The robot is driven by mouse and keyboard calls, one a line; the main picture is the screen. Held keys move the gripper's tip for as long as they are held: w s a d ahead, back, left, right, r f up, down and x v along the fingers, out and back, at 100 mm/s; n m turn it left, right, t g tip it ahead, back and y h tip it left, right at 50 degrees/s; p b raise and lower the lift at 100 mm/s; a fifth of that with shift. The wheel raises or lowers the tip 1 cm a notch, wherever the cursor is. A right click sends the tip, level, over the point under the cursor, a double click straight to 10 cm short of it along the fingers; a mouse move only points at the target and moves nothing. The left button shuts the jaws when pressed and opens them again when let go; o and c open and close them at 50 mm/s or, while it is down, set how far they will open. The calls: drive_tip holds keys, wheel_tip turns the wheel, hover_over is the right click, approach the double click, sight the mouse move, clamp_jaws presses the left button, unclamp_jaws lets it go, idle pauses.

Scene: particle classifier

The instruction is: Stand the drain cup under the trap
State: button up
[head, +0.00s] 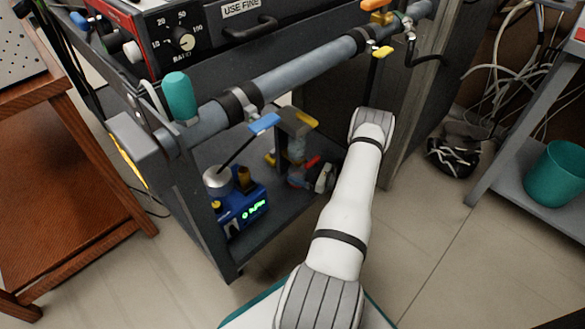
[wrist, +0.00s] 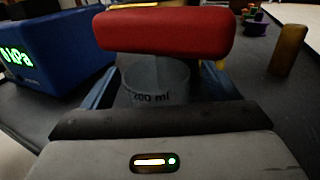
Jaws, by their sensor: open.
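A clear grey drain cup (wrist: 155,88) marked 200 ml stands between the fingers of my gripper (wrist: 160,78) in the wrist view. The fingers are open, one on each side of it. A red handle (wrist: 165,32) crosses in front and hides the cup's upper part. In the head view, the trap (head: 297,148) hangs from a dark bracket above the cart's lower shelf, with the red handle (head: 312,162) by its lower end. My gripper (head: 318,177) reaches in low beside it. I cannot tell there whether the cup is centred under the trap.
A blue pump (head: 240,203) with a green display stands left of the trap, and close to my gripper in the wrist view (wrist: 55,50). A brown cylinder (wrist: 288,50) stands at right. A blue lever (head: 264,124) and a pipe (head: 300,73) run above the shelf.

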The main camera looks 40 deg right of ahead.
drive_tip(key=v, duration=0.2)
drive_tip(key=p+v, duration=0.1)
drive_tip(key=v, duration=0.1)
drive_tip(key=shift+s+a, duration=0.1)
drive_tip(key=shift+a, duration=0.15)
drive_tip(key=shift+s+d, duration=0.1)
drive_tip(key=shift+s, duration=0.25)
